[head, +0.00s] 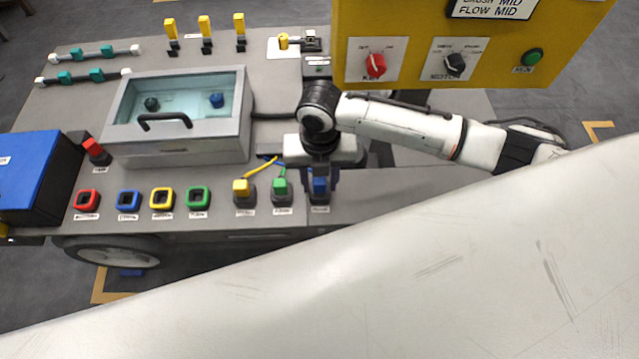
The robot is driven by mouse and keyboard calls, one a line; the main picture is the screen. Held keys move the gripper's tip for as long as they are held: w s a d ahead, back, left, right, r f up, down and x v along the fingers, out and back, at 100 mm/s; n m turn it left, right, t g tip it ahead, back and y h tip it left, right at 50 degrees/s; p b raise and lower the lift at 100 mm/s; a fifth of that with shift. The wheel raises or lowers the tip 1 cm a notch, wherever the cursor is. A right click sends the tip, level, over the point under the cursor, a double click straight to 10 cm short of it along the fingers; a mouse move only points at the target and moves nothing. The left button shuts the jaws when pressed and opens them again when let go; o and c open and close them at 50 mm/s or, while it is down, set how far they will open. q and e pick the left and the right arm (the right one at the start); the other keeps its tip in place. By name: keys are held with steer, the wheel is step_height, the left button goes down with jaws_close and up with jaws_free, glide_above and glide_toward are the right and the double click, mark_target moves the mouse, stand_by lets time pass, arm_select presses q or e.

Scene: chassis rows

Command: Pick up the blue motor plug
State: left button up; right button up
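The blue motor plug (320,186) stands upright in a dark socket at the right end of the front row on the grey bench, behind a small label. My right gripper (320,181) points down directly over it, with its dark fingers apart on either side of the plug. The gripper looks open; whether a finger touches the plug cannot be told. The gripper body hides the area just behind the plug. My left gripper is not in view.
Green (280,187) and yellow (242,189) plugs with cables stand just left. Empty coloured sockets continue further left. A clear-lidded box (176,148) sits behind them. A yellow control panel (480,55) overhangs at the upper right. A large pale surface (380,290) fills the foreground.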

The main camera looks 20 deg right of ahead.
jaws_close()
